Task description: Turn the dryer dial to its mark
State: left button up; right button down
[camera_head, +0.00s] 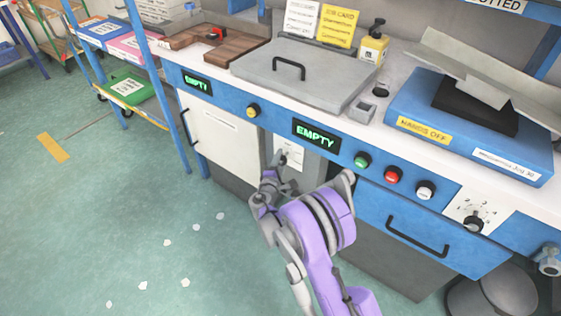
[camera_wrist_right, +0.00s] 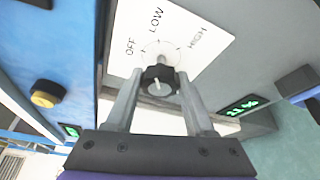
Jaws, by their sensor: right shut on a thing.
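The dryer dial (camera_wrist_right: 158,82) is a dark round knob with a pale line on its face, seen in the wrist view. It sits on a white plate (camera_wrist_right: 201,28) marked OFF, LOW and HIGH. My right gripper (camera_wrist_right: 162,92) is shut on the dial, one finger on each side. In the head view, my right gripper (camera_head: 272,180) reaches the small white plate (camera_head: 291,154) below the EMPTY display. There the dial (camera_head: 283,157) is small and partly hidden. I cannot tell exactly which mark the knob's line points at. My left gripper is not in view.
Above the dial are a green-lit EMPTY display (camera_head: 316,135) and a grey lidded unit (camera_head: 300,72). Green (camera_head: 361,159), red (camera_head: 393,175) and white (camera_head: 426,190) buttons line the blue panel to the right. A drawer handle (camera_head: 417,238) juts out below them. The floor at left is open.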

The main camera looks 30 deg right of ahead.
jog(key=shift+m, duration=0.3)
dwell(0.4)
jog(key=shift+c, duration=1.3)
grip_release()
jog(key=shift+a, duration=0.1)
jog(key=p+v, duration=0.1)
jog(key=v, duration=0.9)
jog(key=shift+s+a+p, duration=0.25)
jog(key=shift+s+p, duration=0.05)
jog(key=shift+p, duration=0.05)
